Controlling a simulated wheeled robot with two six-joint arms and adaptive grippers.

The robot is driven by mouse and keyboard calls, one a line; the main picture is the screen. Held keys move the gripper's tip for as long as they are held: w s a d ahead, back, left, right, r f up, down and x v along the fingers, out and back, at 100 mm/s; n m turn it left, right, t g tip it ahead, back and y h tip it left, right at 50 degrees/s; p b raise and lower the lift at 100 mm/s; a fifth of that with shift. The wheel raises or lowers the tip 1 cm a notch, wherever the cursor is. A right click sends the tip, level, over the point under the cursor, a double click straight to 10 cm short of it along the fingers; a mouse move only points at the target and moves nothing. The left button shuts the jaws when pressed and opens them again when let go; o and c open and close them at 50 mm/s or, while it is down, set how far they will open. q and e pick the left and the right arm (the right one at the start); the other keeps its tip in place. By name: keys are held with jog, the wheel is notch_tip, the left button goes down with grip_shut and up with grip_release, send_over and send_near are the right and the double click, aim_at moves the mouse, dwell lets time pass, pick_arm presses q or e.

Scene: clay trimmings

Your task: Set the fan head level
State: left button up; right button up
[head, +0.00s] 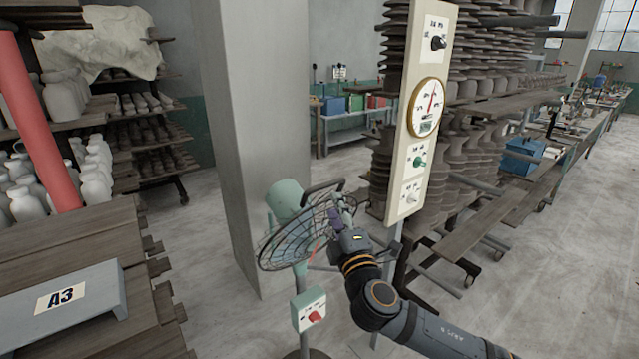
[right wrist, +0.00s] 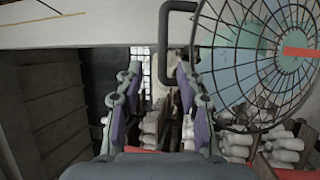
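The fan stands on a thin post in the middle of the head view. Its head has a wire cage (head: 290,246) and a pale green motor housing (head: 284,198). The head is tilted, with the cage facing forward and downward. A black bar handle (head: 322,186) sticks out at its upper right. My right gripper (head: 343,207) is at the right of the cage, close to the handle. In the right wrist view its fingers (right wrist: 157,78) are apart, and the handle (right wrist: 163,45) appears between their tips; contact cannot be told. My left gripper is not in view.
A tall panel (head: 420,105) with a gauge and knobs stands just right. A concrete pillar (head: 245,120) rises behind. A wooden table (head: 75,240) with an A3 sign is at left.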

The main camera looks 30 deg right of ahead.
aim_at(325, 186)
jog(key=p+x, duration=0.1)
jog(key=x, duration=0.3)
jog(key=shift+w+r, duration=0.1)
jog(key=p+x, duration=0.1)
jog(key=x, duration=0.4)
jog(key=shift+w+p, duration=0.15)
jog(key=shift+p, duration=0.25)
jog(key=shift+w, duration=0.1)
jog(key=shift+f, duration=0.25)
jog(key=shift+c, duration=0.4)
grip_shut()
